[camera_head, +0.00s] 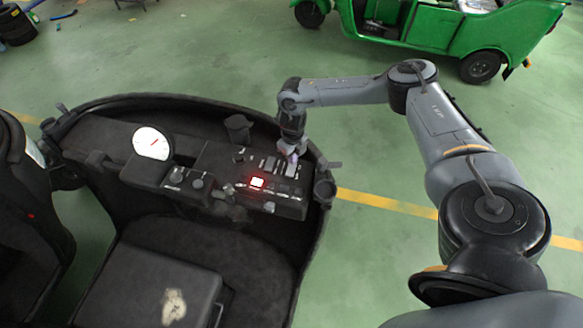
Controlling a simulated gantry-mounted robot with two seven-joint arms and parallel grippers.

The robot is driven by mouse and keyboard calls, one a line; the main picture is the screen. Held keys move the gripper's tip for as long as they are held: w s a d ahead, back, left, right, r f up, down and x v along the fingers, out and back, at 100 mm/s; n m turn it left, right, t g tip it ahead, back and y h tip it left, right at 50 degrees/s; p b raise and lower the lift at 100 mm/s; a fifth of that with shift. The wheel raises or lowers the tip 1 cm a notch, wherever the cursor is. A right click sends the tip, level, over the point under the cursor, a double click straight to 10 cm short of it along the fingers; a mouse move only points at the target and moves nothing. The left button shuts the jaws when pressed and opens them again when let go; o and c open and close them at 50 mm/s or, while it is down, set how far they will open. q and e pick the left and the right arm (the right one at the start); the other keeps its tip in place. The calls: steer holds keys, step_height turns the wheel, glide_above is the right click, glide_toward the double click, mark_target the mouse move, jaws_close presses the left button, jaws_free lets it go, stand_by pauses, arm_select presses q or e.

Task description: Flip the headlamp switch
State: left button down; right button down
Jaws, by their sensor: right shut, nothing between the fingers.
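The dark dashboard panel (230,193) of a rickshaw cab carries several switches, knobs and a lit red-framed button (257,183). A row of small switches (270,164) lies on the right part of the panel. I cannot tell which one is the headlamp switch. My right gripper (292,158) is shut and empty. It points down at the right end of the switch row, touching or very close to the panel; I cannot tell which. It hides part of the panel beneath it. My left gripper is not in view.
A round white gauge (151,143) stands left on the dashboard. A dark cup-like holder (238,128) is behind the panel. The cab's raised rim (180,98) curves around it. A seat (150,290) is in front. A green rickshaw (440,25) stands far back. The green floor between is clear.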

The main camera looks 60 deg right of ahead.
steer(key=shift+f, duration=0.1)
stand_by(0.4)
steer(key=shift+f+b, duration=0.45)
steer(key=shift+f, duration=0.1)
steer(key=shift+f, duration=0.3)
stand_by(0.3)
steer(key=shift+r, duration=0.4)
step_height(320, 180, up, 6)
steer(key=p, duration=0.6)
steer(key=shift+r, duration=0.15)
stand_by(0.3)
